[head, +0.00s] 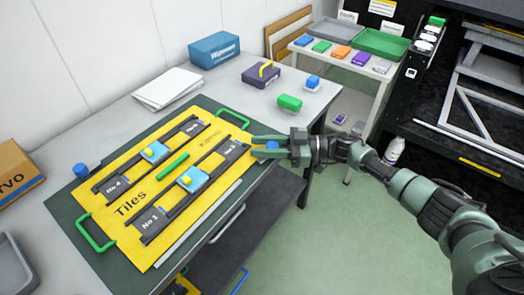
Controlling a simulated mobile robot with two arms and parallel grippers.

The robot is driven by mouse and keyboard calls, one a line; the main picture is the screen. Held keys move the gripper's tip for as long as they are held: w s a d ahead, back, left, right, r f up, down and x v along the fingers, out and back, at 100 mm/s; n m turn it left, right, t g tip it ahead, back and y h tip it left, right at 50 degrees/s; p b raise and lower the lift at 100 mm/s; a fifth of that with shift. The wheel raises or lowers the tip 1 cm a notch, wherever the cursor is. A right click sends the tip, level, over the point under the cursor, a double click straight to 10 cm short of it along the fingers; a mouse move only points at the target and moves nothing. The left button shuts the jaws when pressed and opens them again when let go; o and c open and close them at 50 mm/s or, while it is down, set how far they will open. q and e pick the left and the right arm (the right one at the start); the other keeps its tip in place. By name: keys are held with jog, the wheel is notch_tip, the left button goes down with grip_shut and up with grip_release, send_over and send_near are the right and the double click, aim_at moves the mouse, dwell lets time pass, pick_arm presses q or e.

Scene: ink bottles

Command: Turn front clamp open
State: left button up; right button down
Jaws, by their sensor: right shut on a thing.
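A yellow board (181,214) marked "Tiles" lies on a dark green mat (66,216). At its right end, near the table's front edge, a blue clamp (272,145) shows between the fingers of my right gripper (268,146). The gripper is shut on this clamp and its fingers hide part of it. A similar blue clamp (87,171) is at the board's left corner. Whether the gripped clamp is turned open is hidden. My left gripper is not in view.
The board carries dark rails with two blue blocks with yellow knobs (192,179), and green handles (96,234). A green bottle (289,103), a purple box (261,76) and white paper (168,88) stand behind. A side table (325,57) holds trays and bottles.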

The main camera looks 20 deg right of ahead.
jog(key=shift+g, duration=0.3)
jog(key=c, duration=1.1)
grip_release()
jog(key=shift+o, duration=0.2)
jog(key=b+v, duration=0.2)
jog(key=v, duration=0.5)
jog(key=shift+d, duration=0.35)
jog(key=shift+s, duration=0.15)
